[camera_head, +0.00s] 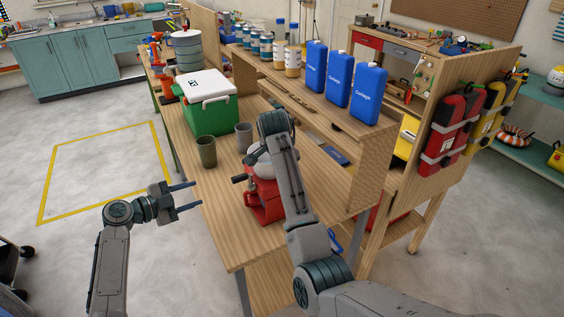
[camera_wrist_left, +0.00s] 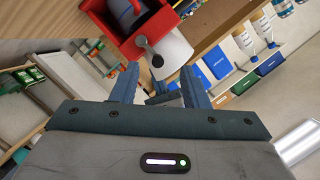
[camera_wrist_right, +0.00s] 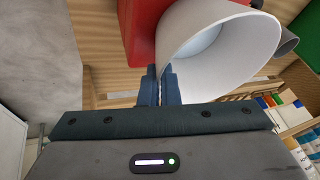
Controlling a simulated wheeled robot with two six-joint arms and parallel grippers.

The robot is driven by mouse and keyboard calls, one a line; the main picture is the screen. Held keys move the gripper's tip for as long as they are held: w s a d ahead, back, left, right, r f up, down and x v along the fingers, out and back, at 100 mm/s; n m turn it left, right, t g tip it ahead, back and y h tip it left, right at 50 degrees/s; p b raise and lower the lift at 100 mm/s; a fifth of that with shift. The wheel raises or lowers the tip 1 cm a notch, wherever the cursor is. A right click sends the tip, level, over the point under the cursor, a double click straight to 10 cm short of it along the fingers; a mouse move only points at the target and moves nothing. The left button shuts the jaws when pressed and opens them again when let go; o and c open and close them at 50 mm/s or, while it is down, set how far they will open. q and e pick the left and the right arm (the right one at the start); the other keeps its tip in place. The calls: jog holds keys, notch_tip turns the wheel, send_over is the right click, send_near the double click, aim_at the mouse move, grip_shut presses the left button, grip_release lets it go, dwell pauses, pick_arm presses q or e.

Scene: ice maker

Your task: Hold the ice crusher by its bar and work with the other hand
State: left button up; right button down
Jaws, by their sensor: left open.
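The ice crusher stands on the wooden workbench, with a red body (camera_head: 262,207), a pale round bowl and a dark-knobbed crank. My right forearm hides part of it. My left gripper (camera_head: 191,197) is open and empty in front of the bench, left of the crusher, fingers pointing toward it. In the left wrist view the red body (camera_wrist_left: 112,20) and crank (camera_wrist_left: 150,52) lie beyond the open fingers. My right gripper (camera_wrist_right: 163,75) has its fingers nearly together against the crusher, where the red body meets the pale bowl (camera_wrist_right: 225,50); the bar between them is mostly hidden.
A brown-green cup (camera_head: 206,152) and a grey cup (camera_head: 243,137) stand left of the crusher. A green cooler (camera_head: 210,118) with a white lid is behind them. Blue jugs (camera_head: 338,78) stand on the raised shelf. The bench's front is clear.

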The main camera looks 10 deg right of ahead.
pick_arm(q)
jog(key=shift+s+a, duration=0.15)
jog(key=shift+a, duration=0.35)
pick_arm(e)
jog(key=c, duration=1.6)
grip_release()
